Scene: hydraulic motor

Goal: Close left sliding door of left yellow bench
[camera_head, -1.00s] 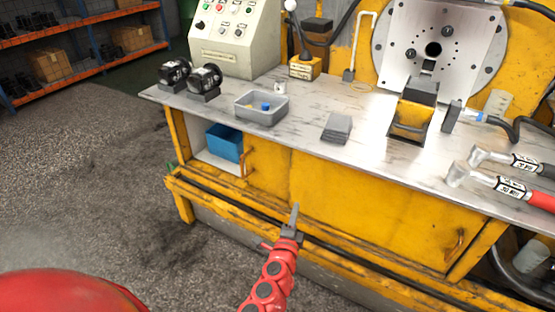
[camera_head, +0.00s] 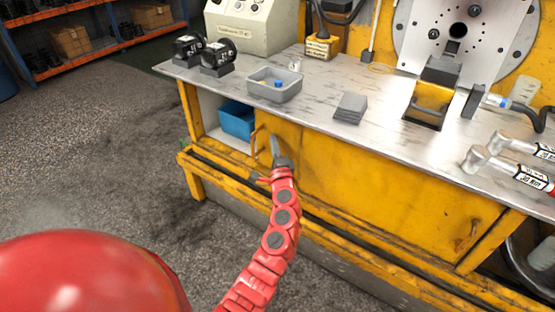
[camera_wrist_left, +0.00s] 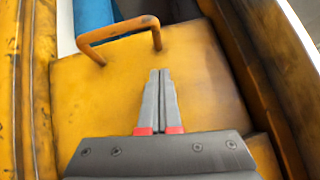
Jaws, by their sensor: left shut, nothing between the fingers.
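The yellow bench's left sliding door (camera_head: 283,140) stands partly open, with a gap at its left end. Its orange bar handle (camera_head: 254,144) is near the door's left edge; the handle also shows in the left wrist view (camera_wrist_left: 118,30). My left gripper (camera_head: 276,143) is in front of the door, just right of the handle and apart from it. In the left wrist view its grey fingers (camera_wrist_left: 161,85) are together and empty, pointing toward the door panel below the handle. I cannot tell whether the fingertips touch the panel. My right gripper is not in view.
A blue bin (camera_head: 237,120) sits inside the open compartment. The benchtop (camera_head: 310,112) holds a grey tray (camera_head: 275,84), black fittings and a stack of grey plates (camera_head: 351,107). A right door handle (camera_head: 469,236) is at the lower right. The floor at left is clear.

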